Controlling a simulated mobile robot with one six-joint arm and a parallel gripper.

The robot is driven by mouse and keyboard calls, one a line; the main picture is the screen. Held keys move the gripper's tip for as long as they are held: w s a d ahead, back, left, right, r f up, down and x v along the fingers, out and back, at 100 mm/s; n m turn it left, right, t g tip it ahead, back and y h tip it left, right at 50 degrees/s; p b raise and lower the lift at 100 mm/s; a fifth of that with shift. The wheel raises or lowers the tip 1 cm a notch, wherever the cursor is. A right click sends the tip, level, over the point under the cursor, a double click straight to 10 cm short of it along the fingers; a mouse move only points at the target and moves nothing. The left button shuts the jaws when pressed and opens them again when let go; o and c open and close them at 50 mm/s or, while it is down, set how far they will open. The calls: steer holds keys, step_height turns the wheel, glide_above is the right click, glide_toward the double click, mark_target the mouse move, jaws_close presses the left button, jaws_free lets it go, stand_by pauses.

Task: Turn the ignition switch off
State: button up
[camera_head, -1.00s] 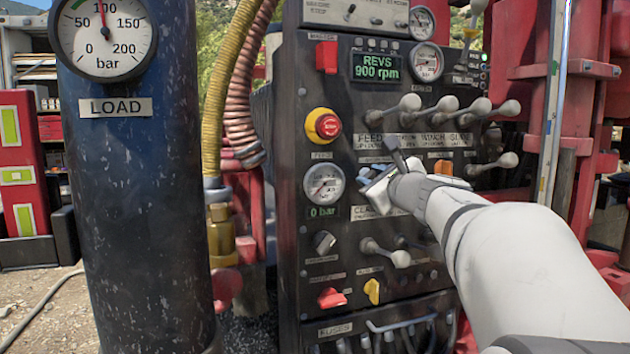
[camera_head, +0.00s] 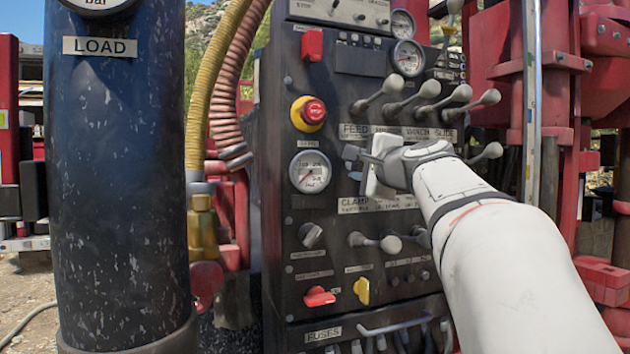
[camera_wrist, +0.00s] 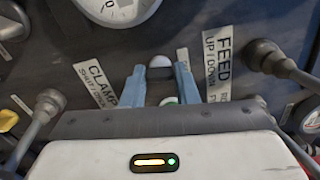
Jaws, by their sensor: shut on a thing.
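My gripper (camera_head: 354,164) is at the dark control panel (camera_head: 285,215), just right of the round pressure gauge and between the FEED and CLAMP labels. In the wrist view its two blue-grey fingers (camera_wrist: 161,88) stand against the panel, shut on a small part between them. A pale rounded piece (camera_wrist: 160,61) and a bit of green show between the fingers. I take this part to be the ignition switch; its label cannot be read and the gripper hides most of it in the head view. The REVS display (camera_head: 363,63) is dark.
Feed and winch levers (camera_head: 425,92) stick out above my gripper, and clamp levers (camera_head: 375,242) below. A red emergency button (camera_head: 313,111) is at the left. A blue cylinder (camera_head: 125,190) and hoses (camera_head: 205,85) stand left of the panel.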

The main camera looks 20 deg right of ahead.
steer(key=shift+n+b, duration=0.65)
steer(key=shift+n, duration=0.15)
steer(key=o, duration=1)
steer(key=s+b, duration=0.1)
steer(key=s, duration=0.7)
steer(key=shift+d, duration=0.1)
steer(key=shift+w, duration=0.1)
